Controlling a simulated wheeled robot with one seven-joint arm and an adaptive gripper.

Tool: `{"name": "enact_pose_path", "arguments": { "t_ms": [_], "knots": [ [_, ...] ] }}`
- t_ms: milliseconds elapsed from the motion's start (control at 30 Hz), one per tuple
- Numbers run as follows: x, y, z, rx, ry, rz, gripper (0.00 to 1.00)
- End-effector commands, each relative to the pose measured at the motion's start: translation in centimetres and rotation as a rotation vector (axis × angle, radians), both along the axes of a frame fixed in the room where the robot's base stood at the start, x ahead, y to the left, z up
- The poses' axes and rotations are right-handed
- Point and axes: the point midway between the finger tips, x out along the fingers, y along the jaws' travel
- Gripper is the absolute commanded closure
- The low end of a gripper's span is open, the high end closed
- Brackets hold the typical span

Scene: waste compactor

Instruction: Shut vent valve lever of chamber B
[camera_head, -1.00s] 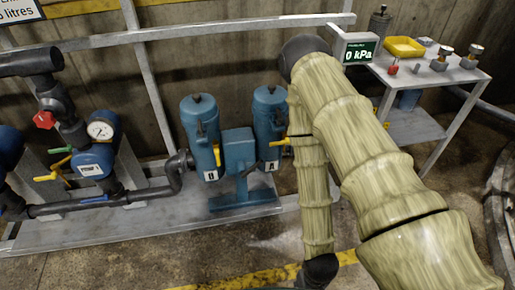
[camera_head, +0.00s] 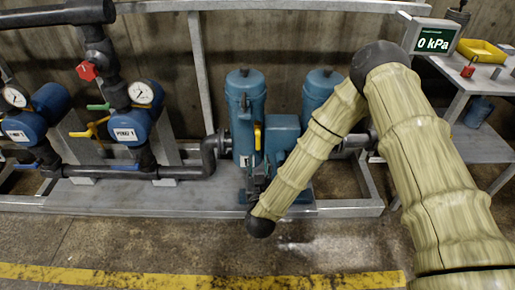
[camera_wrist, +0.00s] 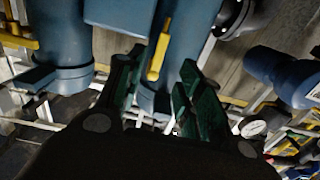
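Chamber B (camera_head: 246,100) is the left of two blue upright cylinders in the head view; its lettered label showed in the earlier frame. Its yellow vent valve lever (camera_head: 257,137) stands roughly upright on the front right side. In the wrist view, a yellow lever (camera_wrist: 158,55) lies against a blue cylinder (camera_wrist: 187,40), between the lines of my fingers and beyond or near their tips. My gripper (camera_wrist: 157,78) is open, with green-padded fingers apart and nothing held. I cannot tell whether a finger touches the lever.
Chamber A (camera_head: 320,90) stands to the right, partly behind my arm. Blue pumps with gauges (camera_head: 133,122) and a yellow-handled valve (camera_head: 92,129) are at the left. A display (camera_head: 431,38) reads 0 kPa above a side table (camera_head: 483,80). The floor in front is open.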

Motion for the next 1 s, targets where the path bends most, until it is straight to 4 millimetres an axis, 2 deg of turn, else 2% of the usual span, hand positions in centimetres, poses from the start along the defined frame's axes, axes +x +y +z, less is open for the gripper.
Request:
{"name": "enact_pose_path", "arguments": {
  "t_ms": [267, 700, 1000],
  "knots": [
    [2.3, 0.1, 0.7, 0.001, -0.028, -0.015, 0.63],
    [9.1, 0.1, 0.6, 0.001, -0.025, -0.013, 0.63],
    [11.0, 0.2, 0.5, 0.001, -0.024, -0.012, 0.63]
  ]
}}
